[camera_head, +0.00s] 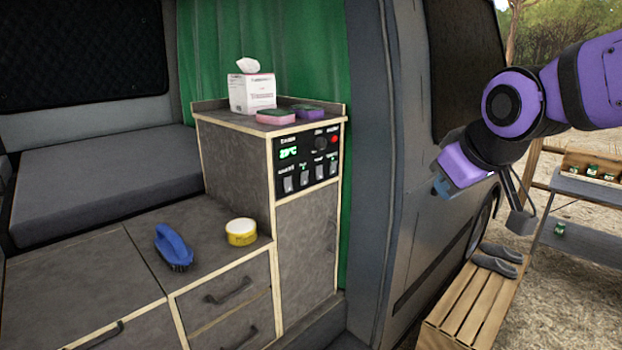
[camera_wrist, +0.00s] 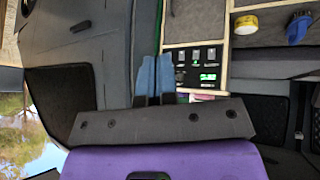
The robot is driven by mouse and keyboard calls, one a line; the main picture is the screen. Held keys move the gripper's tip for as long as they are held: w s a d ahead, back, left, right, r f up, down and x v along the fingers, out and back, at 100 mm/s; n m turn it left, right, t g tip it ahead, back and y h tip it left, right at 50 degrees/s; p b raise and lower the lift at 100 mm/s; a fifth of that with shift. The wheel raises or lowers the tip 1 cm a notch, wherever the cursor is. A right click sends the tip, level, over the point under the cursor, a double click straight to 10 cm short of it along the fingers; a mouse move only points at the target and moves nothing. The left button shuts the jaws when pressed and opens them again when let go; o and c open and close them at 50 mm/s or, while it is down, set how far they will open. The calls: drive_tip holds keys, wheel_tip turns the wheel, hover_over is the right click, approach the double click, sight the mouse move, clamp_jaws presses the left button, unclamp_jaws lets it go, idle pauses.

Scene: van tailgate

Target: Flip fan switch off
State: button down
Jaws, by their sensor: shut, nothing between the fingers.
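A black control panel (camera_head: 308,158) is set in the upper front of the tall cabinet (camera_head: 305,250) inside the van. It has a green temperature display (camera_head: 289,153), a round knob (camera_head: 321,144), a red light and a row of pale rocker switches (camera_head: 304,177). The labels are too small to read, so I cannot tell which is the fan switch or how it is set. The panel (camera_wrist: 194,68) also shows upside down in the wrist view. My gripper (camera_head: 440,187) is outside the van, right of the panel and well apart from it. Its blue fingers (camera_wrist: 155,62) are shut and empty.
A tissue box (camera_head: 252,93) and two sponges (camera_head: 276,117) (camera_head: 307,111) sit on the cabinet top. The van's door pillar (camera_head: 385,160) stands between gripper and panel. A wooden bench (camera_head: 472,305) is below right.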

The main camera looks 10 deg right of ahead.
sight(305, 175)
drive_tip(key=w+f+n+t+y, duration=0.1)
drive_tip(key=w+f+n+t, duration=0.2)
drive_tip(key=w, duration=0.6)
drive_tip(key=w+f+n+t, duration=0.1)
drive_tip(key=w+n+t, duration=0.1)
drive_tip(key=w+n, duration=0.5)
drive_tip(key=w+a+f+n+t+y, duration=0.4)
drive_tip(key=w+a+f+n+y, duration=0.2)
drive_tip(key=w+f+n+y, duration=0.3)
drive_tip(key=shift+w+f+n+y, duration=0.45)
drive_tip(key=shift+f+n, duration=0.5)
drive_tip(key=shift+n, duration=0.35)
drive_tip(key=shift+w+a, duration=0.1)
drive_tip(key=x, duration=1.3)
drive_tip(key=shift+w, duration=0.15)
drive_tip(key=shift+w+a+r, duration=0.15)
drive_tip(key=shift+w, duration=0.1)
